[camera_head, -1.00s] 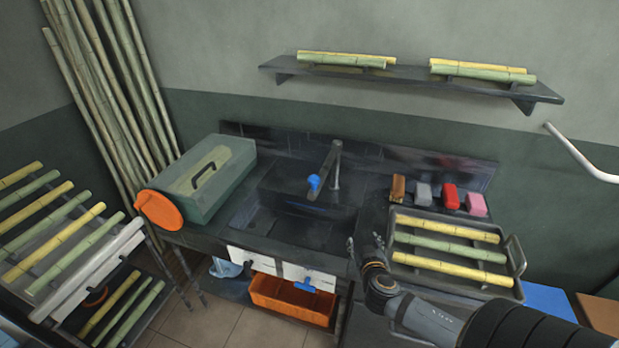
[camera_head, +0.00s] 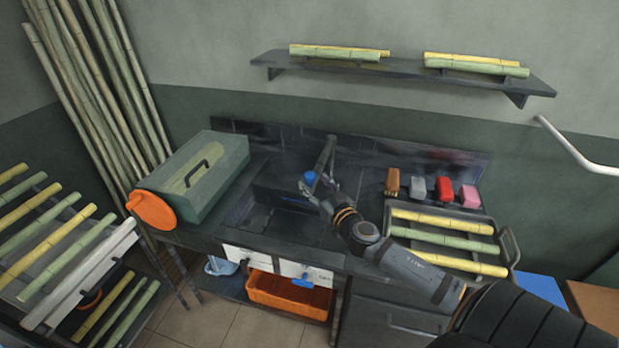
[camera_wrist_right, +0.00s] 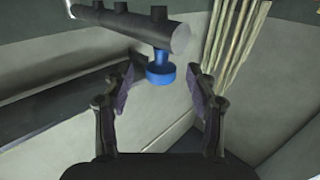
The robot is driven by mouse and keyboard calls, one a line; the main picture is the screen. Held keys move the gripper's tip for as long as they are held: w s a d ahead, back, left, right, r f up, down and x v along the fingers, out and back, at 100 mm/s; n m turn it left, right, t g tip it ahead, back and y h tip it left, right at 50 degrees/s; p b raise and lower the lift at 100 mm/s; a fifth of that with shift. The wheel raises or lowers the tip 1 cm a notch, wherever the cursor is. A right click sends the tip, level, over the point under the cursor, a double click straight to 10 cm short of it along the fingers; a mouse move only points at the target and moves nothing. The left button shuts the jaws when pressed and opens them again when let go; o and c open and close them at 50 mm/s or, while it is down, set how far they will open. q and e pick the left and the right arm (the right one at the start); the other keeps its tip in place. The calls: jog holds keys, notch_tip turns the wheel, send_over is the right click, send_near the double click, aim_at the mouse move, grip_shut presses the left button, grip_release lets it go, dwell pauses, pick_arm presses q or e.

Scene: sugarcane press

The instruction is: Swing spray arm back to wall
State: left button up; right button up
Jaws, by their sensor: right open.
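The spray arm (camera_head: 326,153) is a dark bar over the sink, with a blue nozzle (camera_head: 310,178) hanging at its near end. In the right wrist view the dark bar (camera_wrist_right: 130,28) runs across the top, and the blue nozzle (camera_wrist_right: 161,68) hangs between and beyond my open fingers. My right gripper (camera_head: 309,190) is at the nozzle in the head view; in the wrist view its fingers (camera_wrist_right: 160,88) stand apart on either side, with no clear contact. The wall (camera_head: 390,110) is behind the sink. My left gripper is not in view.
The sink (camera_head: 285,222) lies below the nozzle. A green box (camera_head: 215,165) with an orange round lid stands left. A tray (camera_head: 396,226) of cane pieces and several coloured blocks (camera_head: 444,187) sit right. A shelf (camera_head: 400,76) hangs above.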

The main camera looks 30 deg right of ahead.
aim_at(310, 178)
jog(key=shift+w+d+r+p, duration=0.1)
jog(key=shift+w+r+p, duration=0.1)
jog(key=shift+w+p, duration=0.3)
jog(key=shift+w+d+r+p, duration=0.1)
jog(key=shift+w+r+p, duration=0.15)
jog(key=shift+w, duration=0.4)
jog(key=shift+w+a+f, duration=0.1)
jog(key=shift+w+f, duration=0.05)
jog(key=shift+w, duration=0.2)
jog(key=shift+w+f, duration=0.2)
grip_shut()
